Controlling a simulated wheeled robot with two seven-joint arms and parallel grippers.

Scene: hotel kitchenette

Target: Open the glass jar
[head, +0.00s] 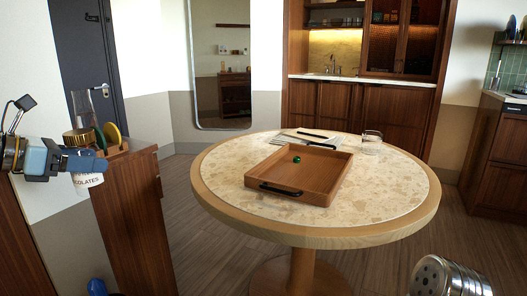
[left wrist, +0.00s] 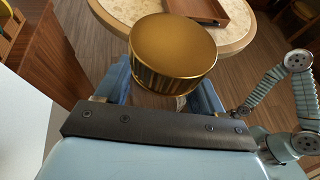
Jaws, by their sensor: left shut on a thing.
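The glass jar (head: 90,181) has a gold lid (head: 80,138) and a white label with dark lettering. It is at the left of the head view, roughly upright, and looks held in the air in front of a wooden cabinet. My left gripper (head: 84,161) is shut on the jar's body just below the lid. In the left wrist view the lid (left wrist: 172,48) sits on the jar between my blue fingers; it hides most of the jar body.
A round table (head: 230,195) stands ahead with a wooden tray (head: 318,185) holding a small green ball (head: 297,159). Green and yellow discs (head: 113,134) and a clear bottle (head: 83,103) are near the jar.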

